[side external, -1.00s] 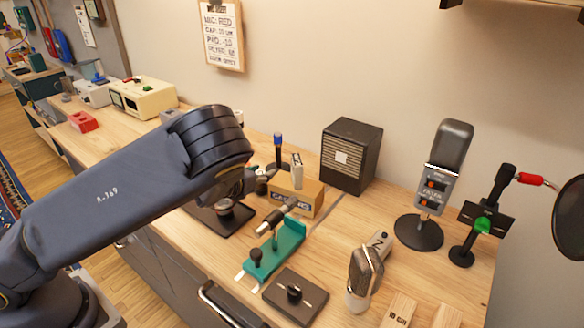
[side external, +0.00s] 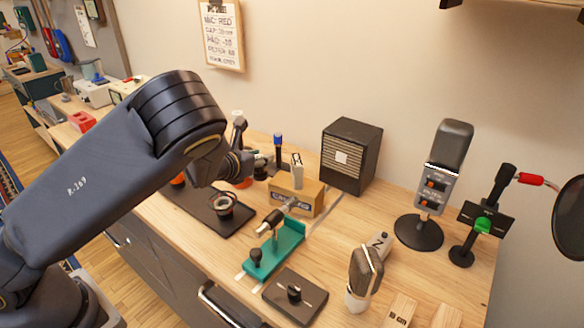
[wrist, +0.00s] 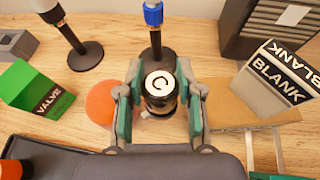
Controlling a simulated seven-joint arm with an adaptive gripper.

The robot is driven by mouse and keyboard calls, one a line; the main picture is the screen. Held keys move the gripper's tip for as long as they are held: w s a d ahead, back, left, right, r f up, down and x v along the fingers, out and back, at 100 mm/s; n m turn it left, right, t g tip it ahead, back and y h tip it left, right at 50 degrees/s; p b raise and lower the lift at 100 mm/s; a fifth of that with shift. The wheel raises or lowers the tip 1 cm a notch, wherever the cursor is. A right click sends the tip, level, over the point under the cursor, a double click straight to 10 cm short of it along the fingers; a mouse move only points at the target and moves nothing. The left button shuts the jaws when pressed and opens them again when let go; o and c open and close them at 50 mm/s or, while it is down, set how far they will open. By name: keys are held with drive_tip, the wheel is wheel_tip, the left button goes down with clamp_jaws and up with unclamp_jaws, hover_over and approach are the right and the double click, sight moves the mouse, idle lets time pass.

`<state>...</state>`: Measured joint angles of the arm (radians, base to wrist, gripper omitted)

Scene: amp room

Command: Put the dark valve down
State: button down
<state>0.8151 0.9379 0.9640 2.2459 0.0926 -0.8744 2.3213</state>
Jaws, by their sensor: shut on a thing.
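The dark valve (wrist: 160,92) is a short black cylinder with a pale top bearing a dark C-shaped mark. My gripper (wrist: 160,98) is shut on it, one finger on each side, and it looks upright. In the side view my gripper (side external: 258,164) is over the back of the bench, left of the cardboard box (side external: 297,193); the valve is hard to make out there. An orange disc (wrist: 101,103) lies on the bench just left of the gripper in the wrist view, partly hidden by a finger. I cannot tell the valve's height above the bench.
A blue-topped post (wrist: 153,20) stands just behind the valve. A green VALVE box (wrist: 35,88) is to the left, and BLANK cards (wrist: 275,82) stand at right. A dark tray (side external: 236,226) with a ringed holder (side external: 222,205) lies in front. A teal fixture (side external: 275,249) is nearer.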

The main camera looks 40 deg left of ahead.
wheel_tip(320, 180, up, 17)
drive_tip(key=w+d+m+g+h, duration=0.25)
drive_tip(key=d+m+h, duration=0.4)
drive_tip(key=d, duration=1.05)
drive_tip(key=w+d+m+g+h, duration=0.1)
drive_tip(key=d+m+g+h, duration=0.4)
drive_tip(key=d, duration=1.2)
drive_tip(key=s+d+m+g+h, duration=0.4)
drive_tip(key=s+d+m, duration=0.3)
drive_tip(key=d, duration=0.4)
drive_tip(key=shift+n, duration=0.25)
drive_tip(key=shift+w+f, duration=0.2)
drive_tip(key=shift+f, duration=5.2)
drive_tip(key=shift+w+f, duration=0.15)
drive_tip(key=shift+f, duration=5.25)
